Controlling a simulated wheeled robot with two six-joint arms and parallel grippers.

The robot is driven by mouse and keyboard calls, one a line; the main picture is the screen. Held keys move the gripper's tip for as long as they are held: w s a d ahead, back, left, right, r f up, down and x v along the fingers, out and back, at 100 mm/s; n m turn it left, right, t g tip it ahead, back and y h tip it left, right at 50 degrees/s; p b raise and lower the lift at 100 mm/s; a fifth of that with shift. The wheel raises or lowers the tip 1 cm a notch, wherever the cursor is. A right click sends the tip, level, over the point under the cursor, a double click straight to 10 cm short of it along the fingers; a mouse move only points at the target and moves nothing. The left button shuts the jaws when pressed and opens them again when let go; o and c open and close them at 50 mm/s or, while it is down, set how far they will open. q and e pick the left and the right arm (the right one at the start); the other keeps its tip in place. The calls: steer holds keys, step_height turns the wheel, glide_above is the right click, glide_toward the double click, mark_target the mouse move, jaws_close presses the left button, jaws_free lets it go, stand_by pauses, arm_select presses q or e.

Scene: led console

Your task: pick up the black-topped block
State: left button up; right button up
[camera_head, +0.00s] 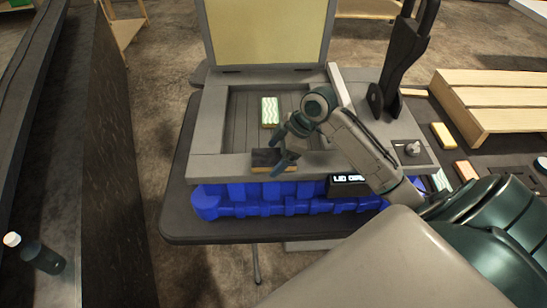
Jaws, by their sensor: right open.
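The black-topped block (264,157) has a dark top and tan wooden sides. It lies on the front rim of the grey console (210,135), just outside the recessed bay. My right gripper (279,160) is open and comes in from the right, with its fingers at the block's right part. The fingers partly cover the block. I cannot tell whether they touch it. My left gripper is not in view.
A green-and-white wavy-topped block (270,111) lies in the bay, behind my gripper. The console's lid (267,30) stands open. A black lever (408,55) rises at right. A display (348,185) is at the front. A wooden crate (490,100) stands at far right.

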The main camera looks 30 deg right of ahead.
steer(key=c, duration=1.1)
steer(key=shift+r, duration=0.1)
